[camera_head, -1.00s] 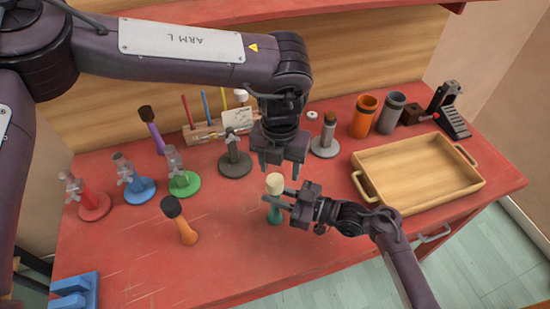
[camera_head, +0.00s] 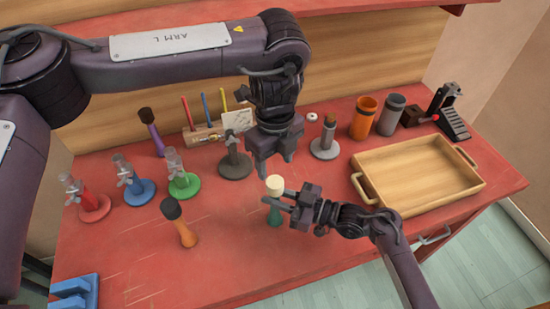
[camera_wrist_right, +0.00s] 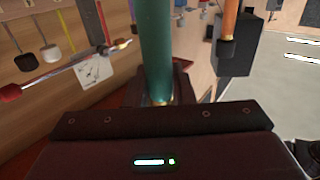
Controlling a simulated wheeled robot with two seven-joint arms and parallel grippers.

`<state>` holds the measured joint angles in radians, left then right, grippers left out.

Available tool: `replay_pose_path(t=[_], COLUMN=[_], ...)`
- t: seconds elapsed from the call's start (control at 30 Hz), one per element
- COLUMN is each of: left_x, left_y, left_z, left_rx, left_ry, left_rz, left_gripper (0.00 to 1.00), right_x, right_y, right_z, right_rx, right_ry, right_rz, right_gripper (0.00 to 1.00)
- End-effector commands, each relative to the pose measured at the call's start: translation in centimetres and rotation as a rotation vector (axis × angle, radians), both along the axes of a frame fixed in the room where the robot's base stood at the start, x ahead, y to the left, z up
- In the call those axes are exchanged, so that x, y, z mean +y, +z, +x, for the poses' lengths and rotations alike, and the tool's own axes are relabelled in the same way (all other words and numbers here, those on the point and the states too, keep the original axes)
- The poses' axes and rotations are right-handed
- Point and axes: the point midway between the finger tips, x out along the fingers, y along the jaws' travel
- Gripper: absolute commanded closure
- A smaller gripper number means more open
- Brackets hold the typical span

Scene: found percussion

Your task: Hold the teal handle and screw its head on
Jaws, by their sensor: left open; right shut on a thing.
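The teal handle (camera_head: 275,216) stands upright near the middle of the table, with the cream head (camera_head: 274,184) at its top. My right gripper (camera_head: 281,198) is shut around the handle from the right, just below the head. Its fingers hide the join, so I cannot tell how tight the head sits. The handle's teal shaft (camera_wrist_right: 155,45) also shows in the right wrist view, between the jaws. My left gripper (camera_head: 274,164) is open and empty, pointing down just above the head and apart from it.
An orange handle with a dark head (camera_head: 181,222) stands to the left. A wooden tray (camera_head: 366,188) lies to the right. A blue block (camera_head: 75,292) sits at the front left corner.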

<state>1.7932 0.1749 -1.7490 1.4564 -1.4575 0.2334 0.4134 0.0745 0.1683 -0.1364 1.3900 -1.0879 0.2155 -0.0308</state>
Motion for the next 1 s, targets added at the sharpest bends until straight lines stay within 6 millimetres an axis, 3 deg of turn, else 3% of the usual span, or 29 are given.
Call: replay_pose_path(t=[0.5,0.93,1.0], left_x=[0.0,0.0,0.0], left_y=[-6.8,-7.9,-7.9], left_z=[0.0,0.0,0.0], left_rx=[0.002,0.001,0.001], left_ry=[-0.002,-0.002,-0.002], left_rz=[0.001,0.001,0.001], left_gripper=[0.45,0.45,0.52], right_x=[0.0,0.0,0.0], right_y=[0.0,0.0,0.0], right_z=[0.0,0.0,0.0], right_rx=[0.000,0.000,0.000], right_ry=[0.000,0.000,0.000], right_rz=[0.001,0.000,0.000], right_gripper=[1.00,1.00,1.00])
